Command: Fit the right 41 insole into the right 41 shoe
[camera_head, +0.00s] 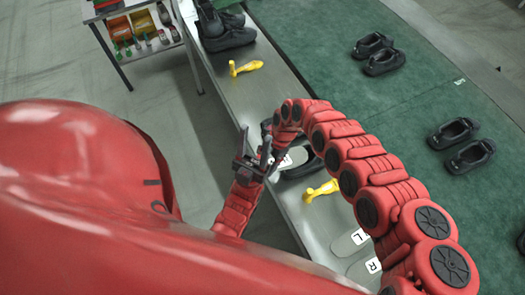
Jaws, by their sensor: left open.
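A dark shoe (305,168) stands on the grey bench, partly hidden by my right arm. A grey insole with a white label (286,161) shows at it; I cannot tell whether it is inside the shoe, above it or held. My left gripper (257,158) is open, just left of the insole. My right arm curls over from the right, and its end is close to the left gripper; its jaws are not clear. Two more grey insoles lie on the bench nearer me, one marked L (350,241) and one marked R (366,268).
The long grey bench (322,222) carries a yellow tool (320,191), another yellow tool (246,67) and black shoes (228,32) at its far end. Black shoe pairs (378,54) (462,143) rest on the green surface. A shelf (140,28) stands far left.

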